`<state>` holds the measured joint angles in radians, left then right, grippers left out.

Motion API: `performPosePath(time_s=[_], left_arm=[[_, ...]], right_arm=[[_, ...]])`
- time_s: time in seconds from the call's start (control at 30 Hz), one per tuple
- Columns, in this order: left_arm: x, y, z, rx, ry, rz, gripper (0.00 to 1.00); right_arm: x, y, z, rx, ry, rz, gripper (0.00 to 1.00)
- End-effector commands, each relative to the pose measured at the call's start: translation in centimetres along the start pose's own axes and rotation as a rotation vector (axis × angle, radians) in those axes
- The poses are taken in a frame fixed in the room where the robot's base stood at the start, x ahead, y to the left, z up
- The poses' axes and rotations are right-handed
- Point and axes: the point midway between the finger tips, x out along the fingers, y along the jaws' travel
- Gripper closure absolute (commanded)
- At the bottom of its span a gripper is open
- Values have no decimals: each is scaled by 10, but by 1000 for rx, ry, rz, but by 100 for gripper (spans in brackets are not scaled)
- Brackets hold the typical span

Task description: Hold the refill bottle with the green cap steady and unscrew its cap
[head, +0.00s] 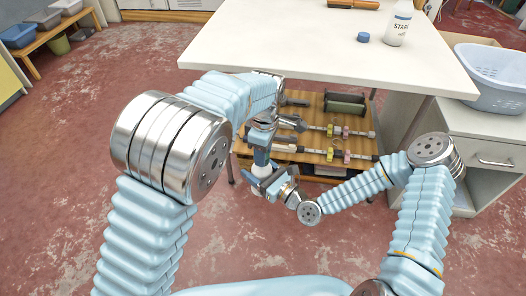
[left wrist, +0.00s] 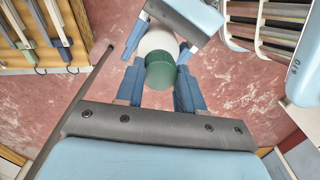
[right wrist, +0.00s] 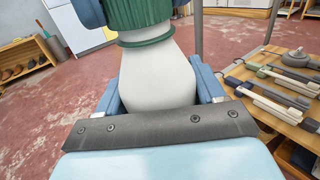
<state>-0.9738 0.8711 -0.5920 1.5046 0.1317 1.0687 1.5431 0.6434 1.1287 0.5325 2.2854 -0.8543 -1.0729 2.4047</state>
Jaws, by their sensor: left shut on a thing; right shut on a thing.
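The refill bottle is white and shows small between my grippers in the head view (head: 262,170). My right gripper (right wrist: 158,88) is shut on the bottle's white body (right wrist: 155,68), with one finger on each side. The green cap (left wrist: 161,74) sits on the bottle's neck, and its lower rim shows in the right wrist view (right wrist: 147,37). My left gripper (left wrist: 157,88) is shut around the cap, with a blue finger on either side. In the head view, my left gripper (head: 261,151) is above my right gripper (head: 273,184). Whether the cap's thread is loose cannot be seen.
The white table (head: 320,50) carries a white bottle (head: 398,24) and a blue cap (head: 363,37). Below it, a wooden shelf (head: 312,110) holds several tools.

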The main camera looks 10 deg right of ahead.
Motion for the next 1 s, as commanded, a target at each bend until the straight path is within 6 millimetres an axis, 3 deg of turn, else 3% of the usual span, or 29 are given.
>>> performPosePath(time_s=[0.5, 0.9, 1.0], left_arm=[[-19, -1, 3, 3, -3, -3, 99], [-22, 0, 1, 1, -1, -1, 99], [-31, 0, 1, 2, -2, 2, 99]], right_arm=[[0, -3, -2, 3, 6, -7, 100], [0, -1, -1, 1, 3, -3, 100], [0, -1, -1, 1, 3, -3, 100]])
